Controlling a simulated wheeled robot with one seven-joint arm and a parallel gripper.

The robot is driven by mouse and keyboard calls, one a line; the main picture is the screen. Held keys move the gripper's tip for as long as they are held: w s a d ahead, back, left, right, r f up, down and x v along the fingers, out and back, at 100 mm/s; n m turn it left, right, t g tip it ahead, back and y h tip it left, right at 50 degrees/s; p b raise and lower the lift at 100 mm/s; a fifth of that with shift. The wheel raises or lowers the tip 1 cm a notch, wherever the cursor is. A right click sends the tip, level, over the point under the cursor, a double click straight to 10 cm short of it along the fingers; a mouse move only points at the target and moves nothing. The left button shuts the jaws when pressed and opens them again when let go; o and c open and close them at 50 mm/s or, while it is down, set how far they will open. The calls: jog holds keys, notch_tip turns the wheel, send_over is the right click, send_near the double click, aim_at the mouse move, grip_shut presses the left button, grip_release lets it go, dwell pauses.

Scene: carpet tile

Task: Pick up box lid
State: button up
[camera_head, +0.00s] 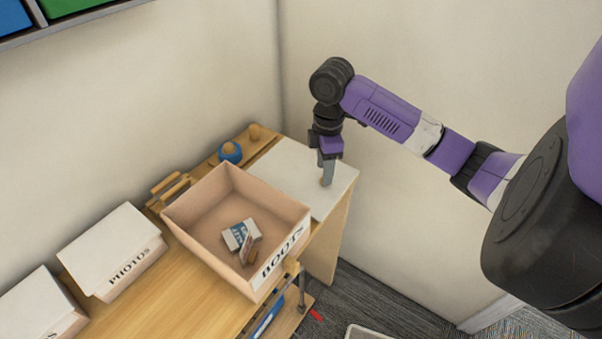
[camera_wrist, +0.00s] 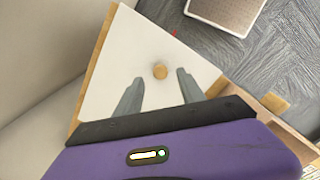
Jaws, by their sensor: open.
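A flat white box lid (camera_head: 284,168) with a small round wooden knob lies on the right end of the wooden bench, beside the open BOOTS box (camera_head: 190,207). My gripper (camera_head: 327,171) points down over the lid in the head view. In the wrist view the lid (camera_wrist: 120,62) lies below my gripper (camera_wrist: 157,85). Its two grey fingers are apart. The knob (camera_wrist: 160,72) shows between and just beyond the fingertips, with nothing held. I cannot tell the exact height of the fingertips above the lid. In the head view the fingers partly hide the knob.
The BOOTS box holds a small carton (camera_head: 238,236) and a brown item. A lidded PHOTOS box (camera_head: 112,245) and another white box (camera_head: 38,306) stand left. A blue round object (camera_head: 230,152) sits behind. Walls stand close behind and right of the lid.

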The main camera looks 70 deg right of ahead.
jog(key=shift+f, duration=1.5)
jog(key=shift+c, duration=0.3)
grip_shut()
jog(key=shift+r, duration=0.15)
